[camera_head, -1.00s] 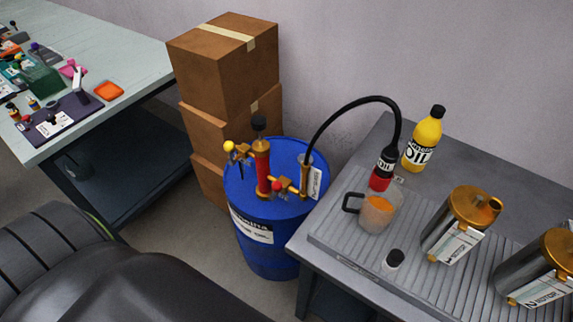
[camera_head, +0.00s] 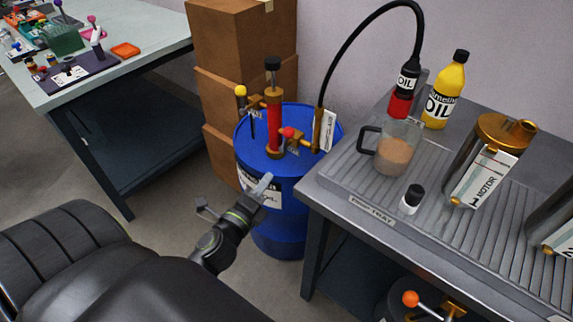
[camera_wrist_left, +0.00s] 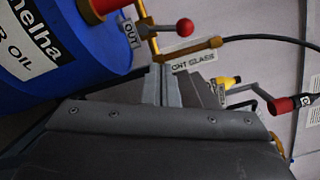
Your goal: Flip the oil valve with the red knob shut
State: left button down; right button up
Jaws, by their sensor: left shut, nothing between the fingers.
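The red knob (camera_head: 288,131) sits on a brass valve at the front of the hand pump, on top of the blue oil drum (camera_head: 256,160). In the left wrist view the red knob (camera_wrist_left: 185,27) is on a lever beside the brass outlet pipe, near an OUT label (camera_wrist_left: 130,32). My left gripper (camera_head: 264,184) is in front of the drum, below the knob. In the left wrist view its fingers (camera_wrist_left: 168,82) are shut and empty, apart from the knob. My right gripper is not in view.
A yellow knob (camera_head: 240,90) is on the pump's left. A black hose (camera_head: 340,50) arches to a nozzle above the jug (camera_head: 397,150) on the grey bench (camera_head: 335,185). A yellow oil bottle (camera_head: 445,95) stands behind. Cardboard boxes (camera_head: 245,45) stand behind the drum.

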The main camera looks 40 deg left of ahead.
aim_at(285, 137)
pick_arm(q)
jog(key=w+r+m+p, duration=0.1)
jog(key=w+r+p, duration=0.1)
jog(key=w, duration=0.7)
jog(key=shift+w+r+t, duration=0.2)
jog(key=shift+r+t, duration=0.2)
jog(key=shift+r, duration=0.4)
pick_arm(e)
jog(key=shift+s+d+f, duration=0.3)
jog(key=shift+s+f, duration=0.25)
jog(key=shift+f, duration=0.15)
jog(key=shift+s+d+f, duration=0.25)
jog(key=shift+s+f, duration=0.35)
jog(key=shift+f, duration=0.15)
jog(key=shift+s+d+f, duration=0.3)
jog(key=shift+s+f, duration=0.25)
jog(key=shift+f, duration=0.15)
pick_arm(q)
jog(key=shift+a+r, duration=0.1)
jog(key=shift+a, duration=0.05)
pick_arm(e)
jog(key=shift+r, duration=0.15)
